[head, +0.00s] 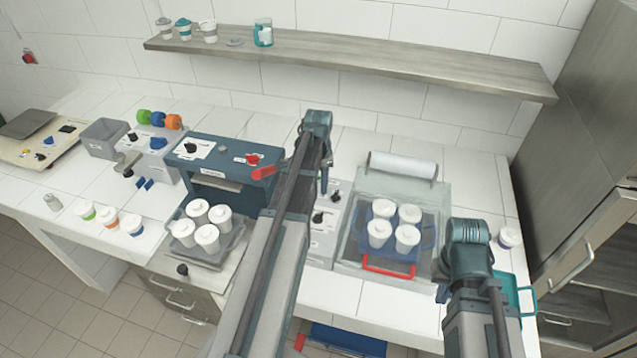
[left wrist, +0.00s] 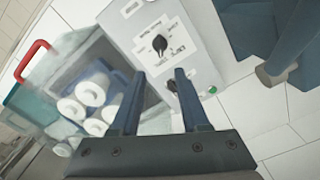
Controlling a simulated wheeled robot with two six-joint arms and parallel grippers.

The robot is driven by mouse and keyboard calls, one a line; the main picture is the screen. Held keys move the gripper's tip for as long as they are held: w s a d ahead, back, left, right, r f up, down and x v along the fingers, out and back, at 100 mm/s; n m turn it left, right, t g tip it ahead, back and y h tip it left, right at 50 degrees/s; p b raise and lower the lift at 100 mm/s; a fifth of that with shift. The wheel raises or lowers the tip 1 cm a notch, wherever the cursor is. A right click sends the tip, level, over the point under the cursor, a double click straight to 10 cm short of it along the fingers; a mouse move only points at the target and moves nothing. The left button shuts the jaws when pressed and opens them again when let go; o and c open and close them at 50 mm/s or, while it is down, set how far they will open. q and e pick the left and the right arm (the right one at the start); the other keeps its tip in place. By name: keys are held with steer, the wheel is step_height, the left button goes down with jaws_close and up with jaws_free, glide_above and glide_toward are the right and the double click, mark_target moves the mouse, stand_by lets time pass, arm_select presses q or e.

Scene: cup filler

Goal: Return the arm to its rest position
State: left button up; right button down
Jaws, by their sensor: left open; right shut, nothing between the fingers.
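My left arm reaches up through the middle of the head view. Its gripper (head: 325,183) points down beside the grey control box (head: 326,215) with black knobs, right of the blue machine (head: 215,165). In the left wrist view the two dark fingers (left wrist: 155,100) are apart with nothing between them, over the control box's face (left wrist: 180,45). My right arm stands at the lower right of the head view. Its gripper (head: 442,292) is mostly hidden behind the wrist, right of the tray of cups, and holds nothing visible.
White cups (head: 395,225) stand on a blue tray with a red handle (head: 388,270) inside a clear-walled station (head: 350,240). More cups stand on a grey tray (head: 230,250) to the left. A shelf (head: 350,58) runs above. A steel cabinet (head: 590,200) stands at right.

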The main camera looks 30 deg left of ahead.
arm_select(q)
steer(key=shift+d, duration=0.1)
stand_by(0.4)
steer(key=shift+n, duration=0.8)
steer(key=s+d, duration=0.2)
steer(key=d, duration=0.2)
steer(key=s+d, duration=0.2)
steer(key=d, duration=0.2)
steer(key=s+d, duration=0.2)
steer(key=d, duration=0.1)
steer(key=shift+d, duration=0.4)
steer(key=s+d+n, duration=0.2)
steer(key=s+d, duration=0.4)
steer(key=d, duration=0.2)
steer(key=s+d+f+m+y+b, duration=0.1)
steer(key=s+d+f+m+b, duration=0.3)
steer(key=d+f+b, duration=0.6)
step_height(320, 180, down, 3)
steer(key=s+b, duration=0.1)
steer(key=b, duration=0.2)
steer(key=shift+s+d+f+b, duration=0.15)
steer(key=shift+d+b, duration=0.15)
